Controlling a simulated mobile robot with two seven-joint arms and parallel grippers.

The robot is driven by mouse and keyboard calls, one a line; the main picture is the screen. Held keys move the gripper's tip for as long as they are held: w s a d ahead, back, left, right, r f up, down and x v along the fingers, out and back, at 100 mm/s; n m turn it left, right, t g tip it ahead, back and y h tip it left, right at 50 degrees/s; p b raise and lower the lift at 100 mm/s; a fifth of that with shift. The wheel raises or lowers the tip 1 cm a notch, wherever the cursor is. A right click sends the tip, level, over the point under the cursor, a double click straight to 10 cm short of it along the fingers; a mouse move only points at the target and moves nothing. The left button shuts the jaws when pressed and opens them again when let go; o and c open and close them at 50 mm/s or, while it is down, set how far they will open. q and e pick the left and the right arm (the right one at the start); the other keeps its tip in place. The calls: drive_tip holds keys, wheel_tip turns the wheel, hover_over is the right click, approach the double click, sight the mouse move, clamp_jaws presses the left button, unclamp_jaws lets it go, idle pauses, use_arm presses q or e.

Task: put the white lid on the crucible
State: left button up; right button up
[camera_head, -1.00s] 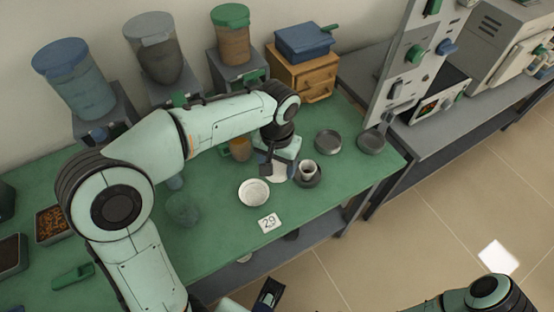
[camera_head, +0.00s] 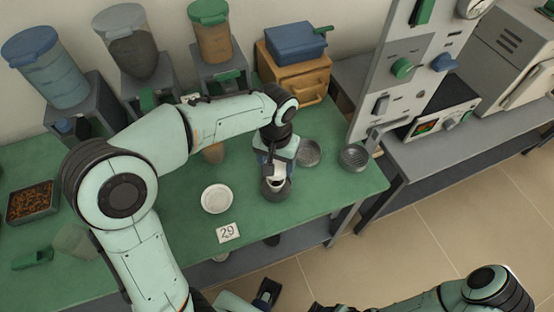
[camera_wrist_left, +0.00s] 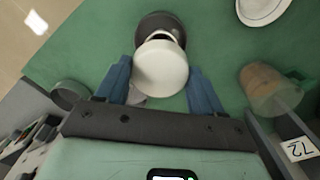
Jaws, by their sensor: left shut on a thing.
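My left gripper (camera_head: 270,172) is shut on the white lid, a pale disc (camera_wrist_left: 160,68) between its blue fingers in the left wrist view. The small white crucible (camera_wrist_left: 160,37) stands in a dark round dish (camera_wrist_left: 150,22), partly hidden behind the lid. In the head view the gripper is right above the dark dish (camera_head: 277,191), and lid and crucible blend together. I cannot tell whether the lid touches the crucible. What seems to be my right gripper (camera_head: 267,294) is at the bottom edge, its jaws unclear.
A white shallow bowl (camera_head: 216,199) and a card marked 29 (camera_head: 228,233) lie to the left on the green table (camera_head: 180,235). Two grey round dishes (camera_head: 308,153) (camera_head: 354,157) stand to the right. A grey control panel (camera_head: 390,75) rises beyond the table's right end.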

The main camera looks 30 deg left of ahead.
use_arm(q)
drive_tip(key=shift+s+a+f+b, duration=0.1)
drive_tip(key=shift+f+b, duration=0.35)
drive_tip(key=shift+f, duration=0.15)
wheel_tip(320, 180, down, 2)
drive_tip(key=shift+f+b, duration=0.25)
drive_tip(key=shift+b, duration=0.9)
drive_tip(key=shift+f, duration=0.4)
drive_tip(key=shift+f+b, duration=0.55)
drive_tip(key=shift+f, duration=0.45)
drive_tip(key=o, duration=1.1)
drive_tip(key=shift+o, duration=0.2)
